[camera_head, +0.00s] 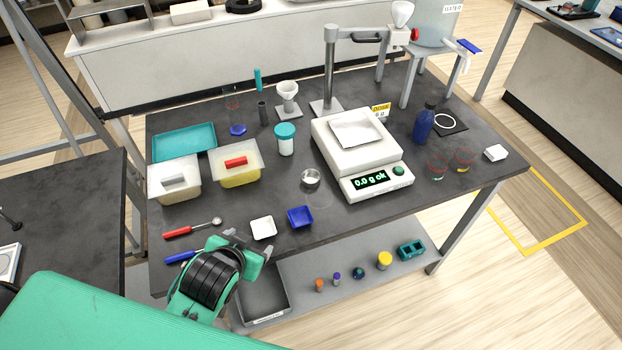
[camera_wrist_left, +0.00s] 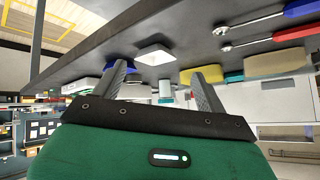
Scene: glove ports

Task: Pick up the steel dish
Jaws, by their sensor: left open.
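The steel dish (camera_head: 310,179) is a small, round, shiny metal cup. It sits upright on the dark table, just left of the balance's display. My left gripper (camera_head: 250,241) is open and empty at the table's front edge, left of and nearer than the dish, apart from it. In the left wrist view my left gripper (camera_wrist_left: 158,75) shows two spread fingers with nothing held between them. I cannot clearly make out the steel dish in that view. My right gripper is not in view.
A white square dish (camera_head: 263,228) and a blue square dish (camera_head: 300,217) lie between my left gripper and the steel dish. The balance (camera_head: 362,150) stands to its right, a teal-lidded jar (camera_head: 286,139) behind it. A red-handled spoon (camera_head: 192,229) lies left.

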